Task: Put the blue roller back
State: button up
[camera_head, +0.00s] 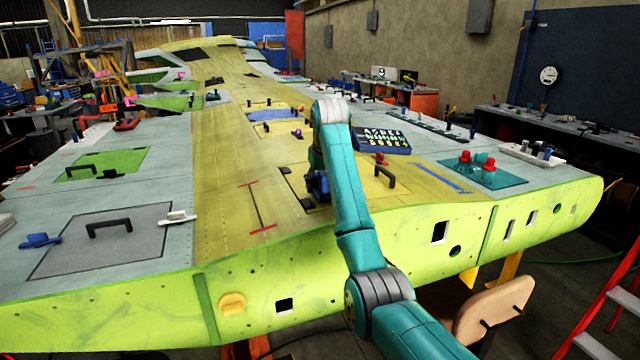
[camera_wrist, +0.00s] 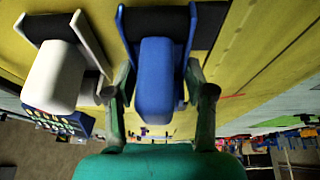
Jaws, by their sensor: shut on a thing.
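The blue roller (camera_wrist: 155,85) fills the middle of the wrist view, with a blue grip, two blue side plates and a dark part between them. My gripper (camera_wrist: 160,78) is shut on its grip, one finger on each side. In the head view a blue part of the roller (camera_head: 319,184) shows low beside my arm, over the yellow wing skin. My gripper's fingers are largely hidden there. I cannot tell whether the roller touches the skin.
A white roller (camera_wrist: 55,75) of like shape lies close beside the blue one, next to my finger. A dark blue lettered box (camera_head: 383,141) and a black handle (camera_head: 385,176) are right of my arm. A grey panel with a black handle (camera_head: 109,226) is at left.

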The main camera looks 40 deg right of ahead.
jog(key=shift+f, duration=0.1)
jog(key=shift+f, duration=0.35)
jog(key=o, duration=1.1)
